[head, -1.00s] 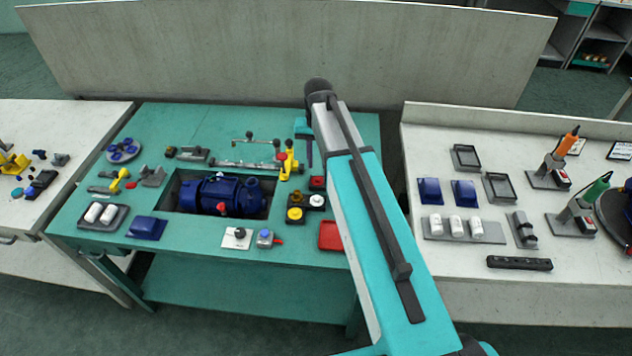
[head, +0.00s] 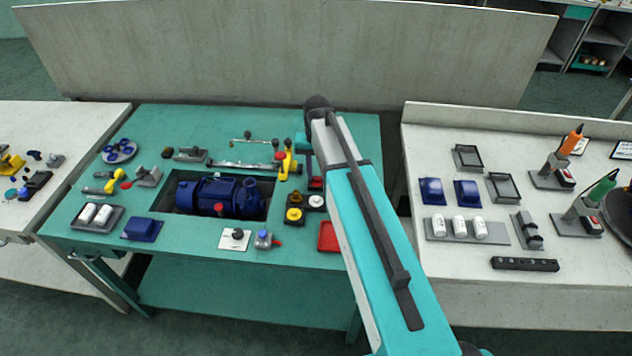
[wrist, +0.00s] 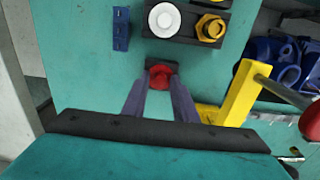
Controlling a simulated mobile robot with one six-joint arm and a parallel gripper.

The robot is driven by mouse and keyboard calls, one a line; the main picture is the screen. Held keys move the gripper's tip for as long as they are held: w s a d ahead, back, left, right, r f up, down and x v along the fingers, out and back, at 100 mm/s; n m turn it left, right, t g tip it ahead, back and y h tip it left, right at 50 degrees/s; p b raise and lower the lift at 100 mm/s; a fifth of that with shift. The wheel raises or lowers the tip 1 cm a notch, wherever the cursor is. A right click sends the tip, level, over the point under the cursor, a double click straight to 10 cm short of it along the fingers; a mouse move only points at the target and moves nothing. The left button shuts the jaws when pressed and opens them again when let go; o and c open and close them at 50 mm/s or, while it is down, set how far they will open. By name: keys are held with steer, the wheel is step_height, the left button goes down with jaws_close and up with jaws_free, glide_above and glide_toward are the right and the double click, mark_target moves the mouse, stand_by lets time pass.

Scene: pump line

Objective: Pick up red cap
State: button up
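The red cap (wrist: 162,76) sits on a small dark block in the wrist view, near the middle of the picture. In the head view the cap (head: 316,183) shows as a small red patch at the right part of the teal table, partly hidden by my arm. My gripper (wrist: 161,77) is over it, with one purple finger on each side of the cap. The fingers stand apart with the cap between their tips. I cannot tell whether they touch it.
A dark tray with a white cap (wrist: 165,20) and a yellow cap (wrist: 210,27) lies just beyond. A yellow bracket (wrist: 238,95) stands close on the right. A small blue plate (wrist: 121,28) lies at the upper left. A blue pump (head: 215,195) sits in a table recess.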

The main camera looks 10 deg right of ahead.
mark_target(318, 178)
stand_by(0.8)
jaws_close()
steer(key=shift+r+p, duration=0.65)
steer(key=shift+r, duration=0.1)
stand_by(0.8)
steer(key=shift+r+p, duration=1.35)
steer(key=shift+r, duration=0.8)
steer(key=shift+d, duration=0.1)
